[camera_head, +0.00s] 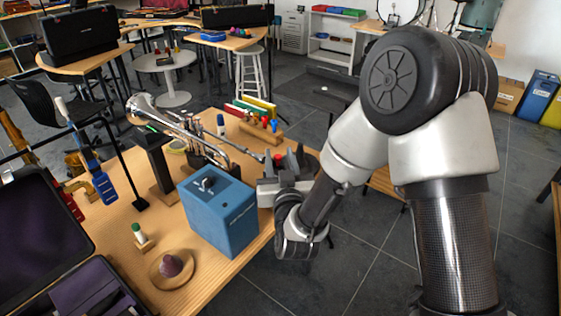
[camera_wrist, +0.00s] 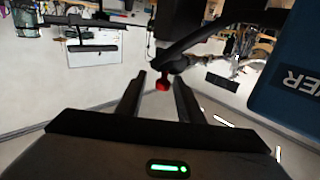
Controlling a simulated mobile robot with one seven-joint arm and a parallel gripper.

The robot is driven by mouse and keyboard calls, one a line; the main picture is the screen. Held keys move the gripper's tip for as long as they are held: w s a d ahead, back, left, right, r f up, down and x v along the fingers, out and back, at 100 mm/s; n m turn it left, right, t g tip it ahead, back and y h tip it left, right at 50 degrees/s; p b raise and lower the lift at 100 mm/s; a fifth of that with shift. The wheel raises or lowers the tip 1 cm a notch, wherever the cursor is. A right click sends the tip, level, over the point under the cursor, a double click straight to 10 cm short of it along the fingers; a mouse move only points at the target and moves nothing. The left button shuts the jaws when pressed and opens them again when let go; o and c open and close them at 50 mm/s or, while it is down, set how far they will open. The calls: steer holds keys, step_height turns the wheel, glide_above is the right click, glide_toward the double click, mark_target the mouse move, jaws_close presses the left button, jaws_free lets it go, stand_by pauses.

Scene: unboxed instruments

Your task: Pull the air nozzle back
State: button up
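In the wrist view, a dark curved tube (camera_wrist: 195,42) comes in from the upper right and ends near a small red tip (camera_wrist: 162,83). This may be the air nozzle; I cannot be sure. A blue box (camera_head: 218,212) with partly readable lettering stands on the wooden table, and its side also shows in the wrist view (camera_wrist: 293,70). My gripper (camera_head: 289,160) is just right of and behind the box at the table's edge. In the wrist view, its two fingers (camera_wrist: 158,98) are apart, with the red tip showing in the gap. I cannot tell whether the tip lies between the fingers or beyond them.
A wooden dish with a dark red piece (camera_head: 170,266) and a small green-topped bottle (camera_head: 140,234) stand at the front left. Open floor is to the right.

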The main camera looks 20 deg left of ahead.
steer(key=p+v, duration=1.2)
steer(key=v, duration=0.5)
steer(key=shift+p, duration=0.3)
steer(key=shift+s+d, duration=0.1)
steer(key=shift+s, duration=0.05)
